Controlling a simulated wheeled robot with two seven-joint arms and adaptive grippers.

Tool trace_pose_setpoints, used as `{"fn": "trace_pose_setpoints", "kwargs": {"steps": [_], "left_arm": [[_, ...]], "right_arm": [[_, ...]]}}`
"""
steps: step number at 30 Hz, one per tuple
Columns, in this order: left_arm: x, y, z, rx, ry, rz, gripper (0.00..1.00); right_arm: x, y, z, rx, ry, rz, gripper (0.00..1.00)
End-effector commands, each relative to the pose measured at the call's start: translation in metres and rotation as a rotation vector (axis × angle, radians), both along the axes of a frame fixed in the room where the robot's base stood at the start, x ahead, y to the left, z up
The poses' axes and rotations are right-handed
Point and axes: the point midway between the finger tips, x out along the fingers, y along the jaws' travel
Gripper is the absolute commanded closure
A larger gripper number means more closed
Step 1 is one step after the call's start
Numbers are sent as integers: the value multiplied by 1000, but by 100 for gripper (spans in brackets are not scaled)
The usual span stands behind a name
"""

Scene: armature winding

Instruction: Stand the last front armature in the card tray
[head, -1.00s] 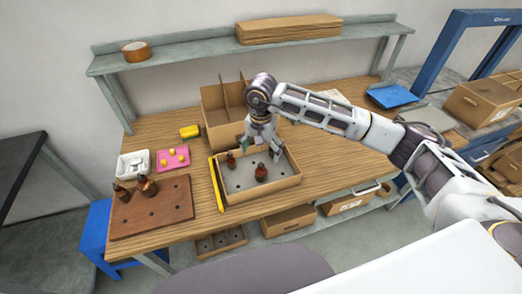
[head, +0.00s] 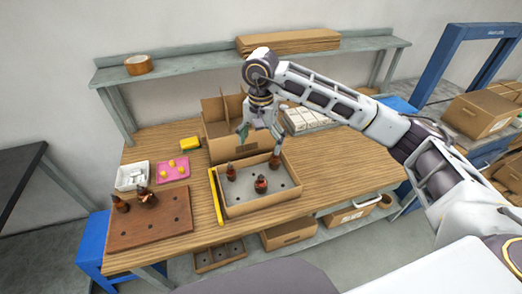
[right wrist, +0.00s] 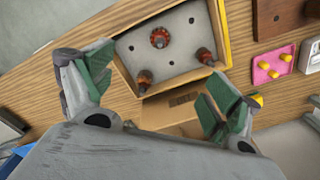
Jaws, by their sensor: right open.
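The card tray (head: 264,203) is an open cardboard tray with a grey, holed floor. Three dark copper-brown armatures stand in it: one at the left (head: 231,172), one in the front middle (head: 261,185) and one at the rear right (head: 274,161). They also show upright in the right wrist view, where the rear-right one (right wrist: 144,78) is nearest the gripper. My right gripper (head: 261,131) is open and empty above the tray's back edge, with its green-padded fingers apart. Other armatures (head: 146,196) stand on a brown holed board (head: 165,224) at the left. My left gripper is out of view.
A divided cardboard box (head: 221,118) stands behind the tray, close to my right gripper. A yellow strip (head: 215,196) lies along the tray's left side. A pink tray (head: 172,169) and a white tray (head: 131,176) sit further left. The tabletop right of the tray is clear.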

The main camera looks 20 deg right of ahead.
Motion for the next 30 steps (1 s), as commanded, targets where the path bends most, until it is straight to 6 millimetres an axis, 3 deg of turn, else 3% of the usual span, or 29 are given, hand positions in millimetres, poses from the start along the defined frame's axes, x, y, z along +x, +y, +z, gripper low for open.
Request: {"fn": "trace_pose_setpoints", "kwargs": {"steps": [9,30], "left_arm": [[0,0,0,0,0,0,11],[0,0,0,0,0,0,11]], "right_arm": [[0,0,23,0,0,-1,11],[0,0,24,0,0,-1,11]]}}
